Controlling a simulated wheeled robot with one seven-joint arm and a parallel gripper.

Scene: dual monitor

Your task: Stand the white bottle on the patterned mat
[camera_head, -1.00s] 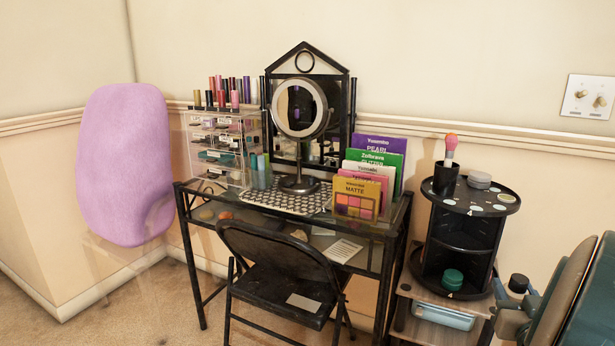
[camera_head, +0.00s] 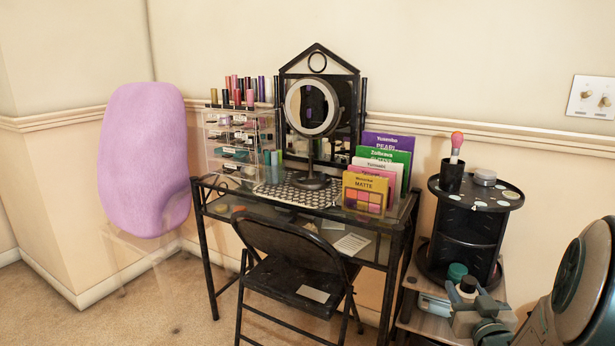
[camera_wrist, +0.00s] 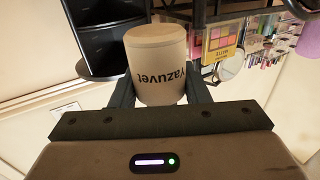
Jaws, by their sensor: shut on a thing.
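The white bottle (camera_wrist: 158,65) is between the two fingers of my gripper (camera_wrist: 160,93) in the wrist view; its lettering reads upside down there. In the head view its black cap (camera_head: 467,287) shows at the lower right, in front of the small side shelf, with my gripper (camera_head: 474,318) around the bottle below it. My gripper is shut on it. The black-and-white patterned mat (camera_head: 287,199) lies on the glass desk, under and beside the round mirror's base. The bottle is well to the right of the mat.
The desk (camera_head: 222,203) also holds a clear drawer organiser (camera_head: 238,145), a round mirror (camera_head: 313,106) and upright palettes (camera_head: 366,194). A black folding chair (camera_head: 290,250) stands in front. A black round organiser (camera_head: 470,225) stands right of the desk. The mat's front left part is clear.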

